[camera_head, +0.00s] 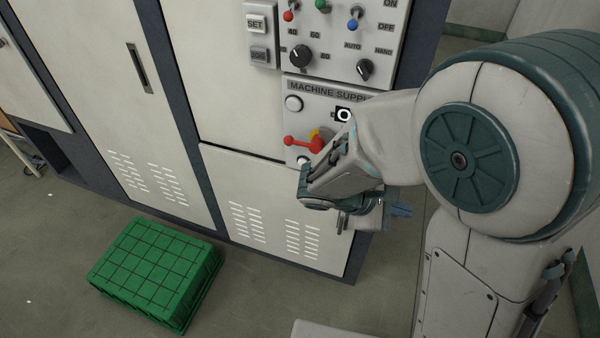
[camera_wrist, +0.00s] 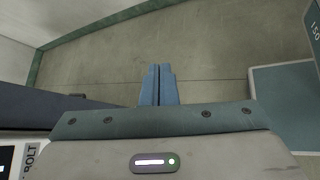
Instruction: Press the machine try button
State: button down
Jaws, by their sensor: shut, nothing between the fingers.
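The machine (camera_head: 240,90) is a pale cabinet with dark blue frame edges. A side box has a key marked "SET" (camera_head: 256,24) above a grey key (camera_head: 259,54) with unclear lettering. I cannot make out a "try" label. My gripper (camera_head: 402,209) is in front of the cabinet's right edge, below the panel, touching no button. In the wrist view its blue fingers (camera_wrist: 159,84) are together and empty.
An upper panel holds coloured toggles and dark knobs (camera_head: 301,55). A green crate (camera_head: 155,268) stands on the floor in front of the cabinet. Grey floor is clear around it.

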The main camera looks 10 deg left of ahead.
aim_at(303, 164)
jog(key=a+f+n+t+y+b, duration=0.1)
jog(key=a+f+n+t+y, duration=0.2)
jog(key=a+n, duration=0.3)
jog(key=a+f+n+t+y+b, duration=0.1)
jog(key=a+f+n+t+y, duration=0.2)
jog(key=a+n+t, duration=0.3)
jog(key=a+f+n+t+y+b, duration=0.1)
jog(key=a+f+n+t, duration=0.3)
jog(key=a, duration=1)
jog(key=shift+w+a+f+n+t+y, duration=0.2)
jog(key=shift+w+f+n+t+y, duration=0.2)
jog(key=shift+n+y, duration=0.65)
jog(key=shift+r, duration=0.1)
jog(key=w, duration=0.4)
jog(key=w+d, duration=0.1)
jog(key=w, duration=0.4)
jog(key=w+p, duration=0.1)
jog(key=w, duration=0.3)
jog(key=shift+w+d, duration=0.3)
jog(key=shift+w, duration=0.1)
